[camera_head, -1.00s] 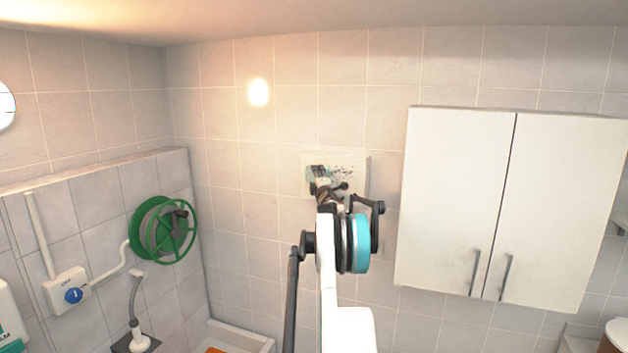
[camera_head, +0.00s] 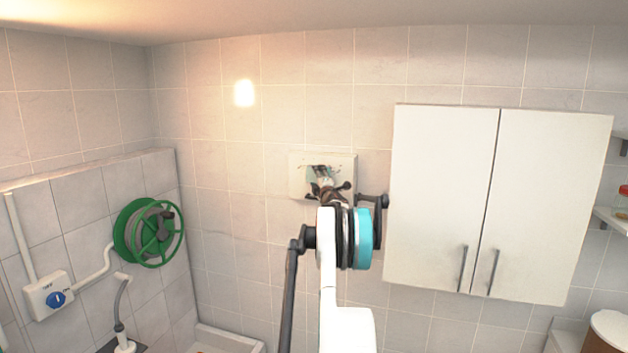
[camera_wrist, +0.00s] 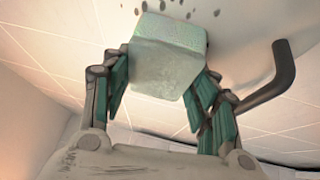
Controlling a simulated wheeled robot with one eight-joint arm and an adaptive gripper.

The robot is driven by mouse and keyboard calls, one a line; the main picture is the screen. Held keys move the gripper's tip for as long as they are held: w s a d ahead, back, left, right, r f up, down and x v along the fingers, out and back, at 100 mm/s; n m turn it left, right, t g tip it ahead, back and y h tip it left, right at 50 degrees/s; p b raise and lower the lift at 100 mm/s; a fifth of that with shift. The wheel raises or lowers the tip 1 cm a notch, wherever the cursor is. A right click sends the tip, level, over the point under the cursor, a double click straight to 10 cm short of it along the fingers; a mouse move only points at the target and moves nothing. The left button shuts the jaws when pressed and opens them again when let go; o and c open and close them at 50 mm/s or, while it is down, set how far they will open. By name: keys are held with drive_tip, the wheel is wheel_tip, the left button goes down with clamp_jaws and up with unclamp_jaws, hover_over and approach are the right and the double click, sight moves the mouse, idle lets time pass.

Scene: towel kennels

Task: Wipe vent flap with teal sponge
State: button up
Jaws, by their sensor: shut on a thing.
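The vent flap (camera_head: 348,163) is a pale rectangular plate on the tiled wall, left of the cabinet, with dark spots on its upper middle. The teal sponge (camera_wrist: 165,58) is a pale teal block held between my gripper's (camera_wrist: 163,82) fingers. In the wrist view its far end is at the pale spotted surface; touching looks likely, but the contact face is hidden. Dark spots show just beyond the sponge there. In the head view my gripper (camera_head: 325,184) is in front of the flap, and my arm covers the flap's lower edge.
A white two-door cabinet (camera_head: 440,190) hangs close to the right of my arm. A green hose reel (camera_head: 148,233) and a switch box (camera_head: 48,294) are on the left wall. Shelves stand at the far right. A dark bent bar (camera_wrist: 270,75) shows right of the sponge.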

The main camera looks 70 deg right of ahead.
drive_tip(key=shift+s+d+b, duration=0.15)
drive_tip(key=shift+s+b, duration=0.3)
drive_tip(key=shift+s, duration=1.25)
drive_tip(key=shift+s+d+b, duration=0.2)
drive_tip(key=shift+s+b, duration=0.3)
drive_tip(key=shift+s, duration=1.15)
drive_tip(key=shift+s+d+b, duration=0.15)
drive_tip(key=shift+s+b, duration=0.3)
drive_tip(key=shift+s, duration=1.25)
drive_tip(key=shift+w, duration=0.1)
drive_tip(key=shift+w+a, duration=0.35)
drive_tip(key=shift+w, duration=2.9)
drive_tip(key=shift+w+a, duration=0.4)
drive_tip(key=shift+w, duration=2.8)
drive_tip(key=shift+w+a, duration=0.35)
drive_tip(key=shift+w, duration=3.05)
drive_tip(key=shift+r, duration=0.5)
drive_tip(key=shift+s+d+b, duration=0.2)
drive_tip(key=shift+s+b, duration=0.1)
drive_tip(key=shift+s, duration=1.4)
drive_tip(key=shift+s, duration=0.1)
